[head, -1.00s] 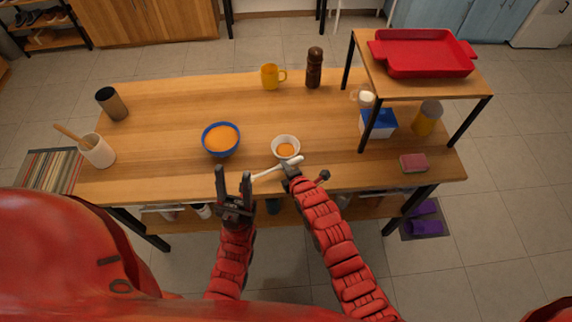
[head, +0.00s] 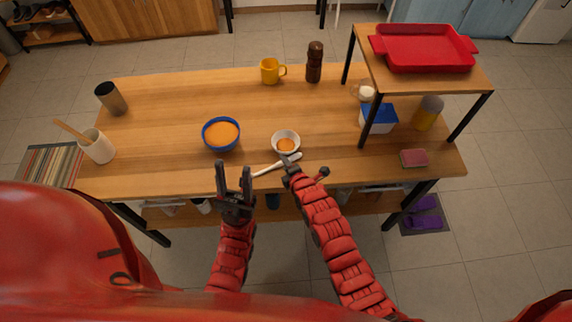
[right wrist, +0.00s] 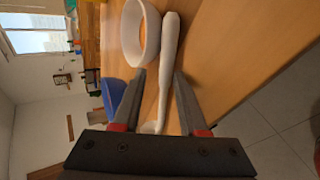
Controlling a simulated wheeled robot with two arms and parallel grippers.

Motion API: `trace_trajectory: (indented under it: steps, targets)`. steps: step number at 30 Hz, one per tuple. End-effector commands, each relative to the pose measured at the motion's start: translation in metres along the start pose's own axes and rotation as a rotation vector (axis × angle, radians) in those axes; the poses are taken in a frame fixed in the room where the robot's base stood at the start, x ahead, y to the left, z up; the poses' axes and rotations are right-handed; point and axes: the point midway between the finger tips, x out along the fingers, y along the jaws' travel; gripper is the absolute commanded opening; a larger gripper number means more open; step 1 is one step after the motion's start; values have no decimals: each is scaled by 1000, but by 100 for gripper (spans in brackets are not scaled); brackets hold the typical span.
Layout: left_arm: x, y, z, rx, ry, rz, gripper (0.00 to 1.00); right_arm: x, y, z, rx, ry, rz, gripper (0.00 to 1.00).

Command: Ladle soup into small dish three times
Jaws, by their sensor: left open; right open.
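A blue bowl (head: 221,135) of orange soup stands on the table left of centre. A small white dish (head: 285,141) with some orange soup in it stands to its right. A white ladle (head: 276,165) lies near the table's front edge, just in front of the dish. My right gripper (head: 290,160) is open at the ladle's right end; in the right wrist view the ladle (right wrist: 169,55) shows beyond and between the parted fingers (right wrist: 160,80), beside the dish (right wrist: 150,30). My left gripper (head: 233,172) is open and empty at the front edge, fingers pointing up.
A shelf at the right holds a red tray (head: 425,48), with a blue and white box (head: 379,118) below. A yellow mug (head: 271,71) and a dark pepper mill (head: 314,62) stand at the back. A white utensil pot (head: 97,147) is at the left.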

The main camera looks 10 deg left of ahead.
Motion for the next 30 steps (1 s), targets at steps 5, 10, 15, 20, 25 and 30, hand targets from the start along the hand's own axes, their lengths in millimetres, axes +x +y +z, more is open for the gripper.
trace_trajectory:
  steps: [5, 10, 15, 20, 25, 30]
  targets:
    - [-1, 0, 0, 0, 0, 0, 49, 0, -9, -1, 1, 1, -18, 60]
    - [-1, 0, 0, 0, 0, 0, 49, 0, -10, -1, 1, 2, -20, 60]
    - [-2, 0, 0, 0, 0, 0, 49, -1, -12, -1, 1, 2, -22, 60]
    - [-7, 0, 1, 0, 0, 0, 49, -12, -11, 0, 1, 1, -17, 60]
    - [-15, 1, 2, 0, 0, 0, 49, -34, -11, -1, -1, 1, -14, 60]
    - [-23, 1, 4, 0, 0, 0, 49, -59, -8, -1, -2, 1, -8, 60]
